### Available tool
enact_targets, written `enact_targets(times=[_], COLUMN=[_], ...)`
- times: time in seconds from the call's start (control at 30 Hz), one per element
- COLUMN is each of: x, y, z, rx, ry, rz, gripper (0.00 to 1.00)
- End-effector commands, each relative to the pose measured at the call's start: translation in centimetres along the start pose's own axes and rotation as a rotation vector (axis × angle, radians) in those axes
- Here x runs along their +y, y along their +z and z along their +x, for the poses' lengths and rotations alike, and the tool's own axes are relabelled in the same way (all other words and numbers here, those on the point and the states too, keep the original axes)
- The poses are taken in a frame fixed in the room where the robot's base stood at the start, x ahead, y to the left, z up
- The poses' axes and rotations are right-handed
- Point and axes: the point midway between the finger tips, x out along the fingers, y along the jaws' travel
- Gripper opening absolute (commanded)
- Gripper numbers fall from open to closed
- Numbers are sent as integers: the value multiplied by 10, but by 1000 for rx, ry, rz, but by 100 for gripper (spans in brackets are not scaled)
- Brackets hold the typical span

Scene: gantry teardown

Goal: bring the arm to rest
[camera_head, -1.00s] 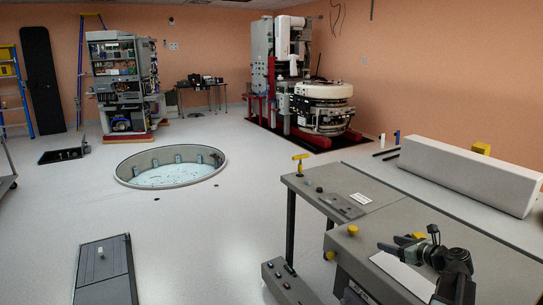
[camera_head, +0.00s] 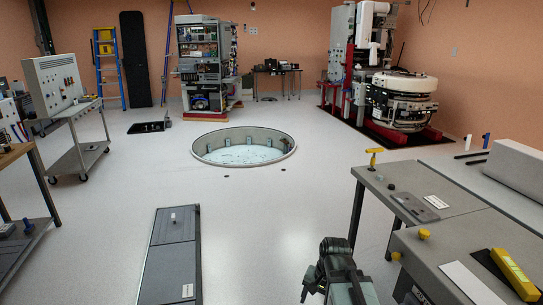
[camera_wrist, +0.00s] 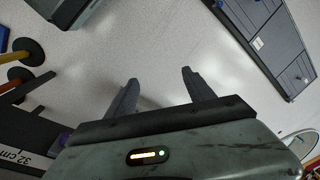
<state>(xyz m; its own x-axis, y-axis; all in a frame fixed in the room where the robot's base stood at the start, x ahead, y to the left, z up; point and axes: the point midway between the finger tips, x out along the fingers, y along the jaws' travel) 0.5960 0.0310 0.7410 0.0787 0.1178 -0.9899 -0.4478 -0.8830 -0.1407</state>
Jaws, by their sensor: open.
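My gripper (camera_wrist: 160,77) shows in the wrist view with its two dark fingers apart and nothing between them. Pale floor lies beyond the fingers. In the head view my arm (camera_head: 338,275) is folded at the bottom centre, left of the grey workbench (camera_head: 445,240) and over open floor. The gripper's fingers are not clear in the head view.
A grey floor panel (camera_head: 174,262) lies left of my arm; a grey panel also shows in the wrist view (camera_wrist: 262,42). A round pit (camera_head: 243,148) opens in the floor ahead. A yellow object (camera_head: 515,274) lies on the workbench. A cart (camera_head: 75,135) stands at left.

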Motion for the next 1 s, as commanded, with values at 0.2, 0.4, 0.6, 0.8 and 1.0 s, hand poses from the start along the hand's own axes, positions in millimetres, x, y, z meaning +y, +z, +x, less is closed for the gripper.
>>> enact_targets(times=[0.2, 0.4, 0.6, 0.8, 1.0], x=[38, 27, 20, 19, 19], y=[7, 6, 5, 4, 4], z=[-3, -73, -119, -127, -127], rx=[-52, -51, -51, -50, -50], ry=[142, 137, 136, 135, 135], rz=[-447, -475, -473, -472, -472], gripper=[62, 62, 62, 62, 62])
